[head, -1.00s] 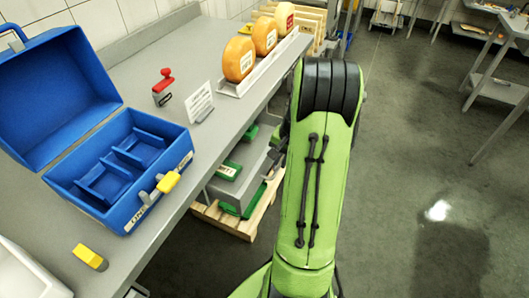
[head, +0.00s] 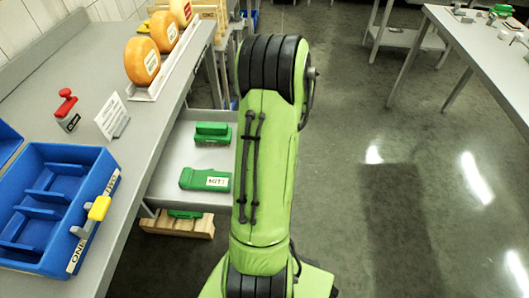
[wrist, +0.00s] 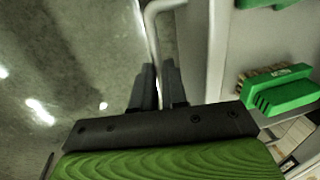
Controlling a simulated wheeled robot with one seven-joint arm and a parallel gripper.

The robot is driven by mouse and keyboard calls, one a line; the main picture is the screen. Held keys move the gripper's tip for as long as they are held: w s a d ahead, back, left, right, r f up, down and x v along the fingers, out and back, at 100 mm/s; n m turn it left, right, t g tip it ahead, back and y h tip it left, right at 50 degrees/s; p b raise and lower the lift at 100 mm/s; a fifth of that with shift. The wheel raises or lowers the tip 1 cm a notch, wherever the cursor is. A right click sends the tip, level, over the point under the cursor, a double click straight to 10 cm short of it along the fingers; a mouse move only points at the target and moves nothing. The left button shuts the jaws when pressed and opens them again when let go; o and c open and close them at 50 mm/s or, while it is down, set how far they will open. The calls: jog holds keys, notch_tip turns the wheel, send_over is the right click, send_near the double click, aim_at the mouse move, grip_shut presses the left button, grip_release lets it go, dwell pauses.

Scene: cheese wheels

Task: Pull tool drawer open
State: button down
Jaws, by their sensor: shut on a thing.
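The tool drawer (head: 165,165) stands out from under the worktop in the head view, its grey floor exposed. Two green tools, a block (head: 212,128) and a longer piece labelled MIT 1 (head: 192,178), lie in it. In the wrist view the drawer's front edge (wrist: 216,60) runs beside a pale bar handle (wrist: 152,40). My gripper (wrist: 159,88) is shut on this handle, with one dark finger on each side of it. A green brush (wrist: 280,92) shows inside the drawer. My arm hides the gripper and handle in the head view.
On the worktop (head: 130,170) are a blue toolbox (head: 45,215), a red-handled stamp (head: 67,110), a white sign (head: 112,117) and cheese wheels (head: 142,60) on a rack. A wooden piece (head: 178,226) sits below the drawer. The floor at right is open.

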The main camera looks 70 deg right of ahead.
jog(key=c, duration=1.2)
grip_release()
jog(key=shift+o, duration=0.2)
notch_tip(320, 180, up, 16)
jog(key=s+d+p, duration=0.1)
jog(key=s+p, duration=0.1)
jog(key=p, duration=0.3)
jog(key=shift+s+f+p, duration=0.2)
jog(key=shift+s+p, duration=0.1)
jog(key=shift+s, duration=0.1)
